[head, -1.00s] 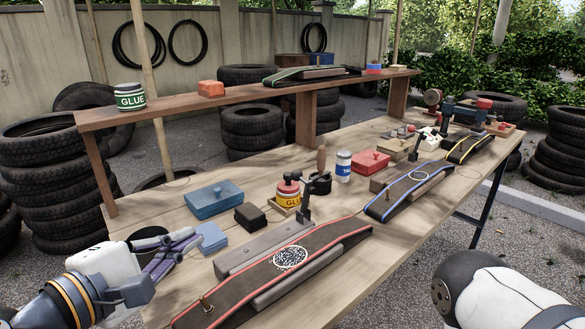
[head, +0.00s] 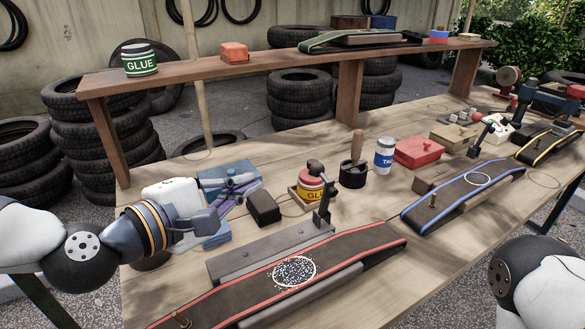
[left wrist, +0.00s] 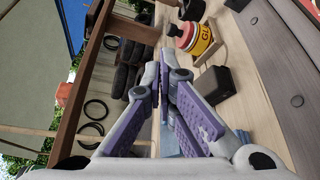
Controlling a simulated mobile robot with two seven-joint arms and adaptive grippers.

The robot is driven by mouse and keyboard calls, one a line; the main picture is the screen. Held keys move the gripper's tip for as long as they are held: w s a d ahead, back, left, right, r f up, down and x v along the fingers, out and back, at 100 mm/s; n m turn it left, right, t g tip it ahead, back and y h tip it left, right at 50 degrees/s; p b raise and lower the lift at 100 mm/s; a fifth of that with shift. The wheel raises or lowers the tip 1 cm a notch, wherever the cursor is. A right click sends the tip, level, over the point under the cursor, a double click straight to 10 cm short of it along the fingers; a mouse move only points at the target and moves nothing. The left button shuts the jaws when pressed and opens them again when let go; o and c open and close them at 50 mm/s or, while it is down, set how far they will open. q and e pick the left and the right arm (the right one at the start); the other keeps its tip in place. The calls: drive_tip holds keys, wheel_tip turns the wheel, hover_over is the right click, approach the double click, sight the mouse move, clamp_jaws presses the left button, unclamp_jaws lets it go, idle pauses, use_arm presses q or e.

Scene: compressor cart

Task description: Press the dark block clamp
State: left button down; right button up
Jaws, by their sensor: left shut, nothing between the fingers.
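A dark upright clamp (head: 322,192) stands at the far end of a long grey-brown block (head: 262,251) beside the red-edged strip (head: 345,252). A similar dark clamp (head: 481,134) stands by the blue-edged strip (head: 465,188). I cannot tell which one the task names. A plain black block (head: 263,208) lies left of the nearer clamp; it also shows in the left wrist view (left wrist: 213,84). My left gripper (head: 252,183), with purple fingers, is shut and empty, left of the black block and apart from the clamps. Its fingers also show in the left wrist view (left wrist: 167,82). My right gripper is out of view.
A yellow-and-red glue pot (head: 311,187), a black pot with a wooden handle (head: 354,172), a white-and-blue can (head: 384,155) and a red box (head: 418,152) stand behind the strips. Blue boxes (head: 222,172) lie behind my left gripper. A raised shelf (head: 265,67) runs along the back.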

use_arm(q)
drive_tip(key=w+d, duration=0.5)
drive_tip(key=d, duration=0.2)
drive_tip(key=shift+d, duration=0.2)
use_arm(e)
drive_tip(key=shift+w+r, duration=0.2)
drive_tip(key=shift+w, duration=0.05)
use_arm(q)
drive_tip(key=shift+s, duration=0.1)
drive_tip(key=shift+s+d+r+m+p, duration=0.15)
drive_tip(key=shift+s+m+p, duration=0.05)
drive_tip(key=shift+m+p, duration=0.1)
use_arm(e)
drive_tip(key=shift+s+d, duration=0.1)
